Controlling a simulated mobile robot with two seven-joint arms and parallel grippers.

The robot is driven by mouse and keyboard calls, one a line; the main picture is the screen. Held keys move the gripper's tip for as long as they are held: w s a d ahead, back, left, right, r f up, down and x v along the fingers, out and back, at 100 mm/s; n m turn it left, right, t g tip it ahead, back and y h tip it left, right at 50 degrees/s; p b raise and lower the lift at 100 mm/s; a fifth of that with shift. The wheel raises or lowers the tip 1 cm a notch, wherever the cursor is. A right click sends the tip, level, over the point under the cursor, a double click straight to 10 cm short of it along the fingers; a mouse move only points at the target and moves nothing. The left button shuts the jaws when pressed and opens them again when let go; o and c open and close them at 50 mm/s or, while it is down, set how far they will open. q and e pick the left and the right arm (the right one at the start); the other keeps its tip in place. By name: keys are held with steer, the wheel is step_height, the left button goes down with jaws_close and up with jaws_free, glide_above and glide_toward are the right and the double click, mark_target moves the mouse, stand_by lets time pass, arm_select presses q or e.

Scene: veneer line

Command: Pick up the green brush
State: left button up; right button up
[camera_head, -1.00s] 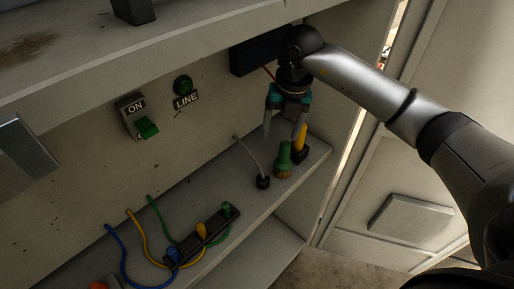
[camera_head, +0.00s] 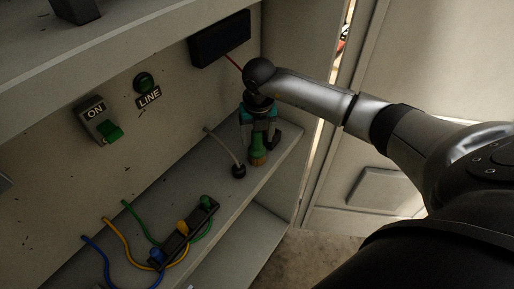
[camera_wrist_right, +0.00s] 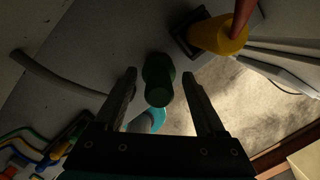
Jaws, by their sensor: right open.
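The green brush (camera_head: 258,150) stands on the shelf near its right end, bristles down, in the head view. My right gripper (camera_head: 259,133) is over it, with its fingers around the upper part of the handle. In the right wrist view the brush's green handle (camera_wrist_right: 158,82) lies between the two open fingers (camera_wrist_right: 159,76), with a gap on either side. The fingers hide part of the brush in the head view. My left gripper is not in view.
A yellow object (camera_wrist_right: 218,35) in a dark base stands close beside the brush. A grey cable (camera_head: 225,147) ends in a black plug (camera_head: 239,171) left of the brush. A black strip (camera_head: 181,236) with coloured plugs and cables lies farther left. The cabinet side wall (camera_head: 292,100) is near on the right.

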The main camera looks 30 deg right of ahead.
steer(key=shift+f, duration=0.55)
jaws_close()
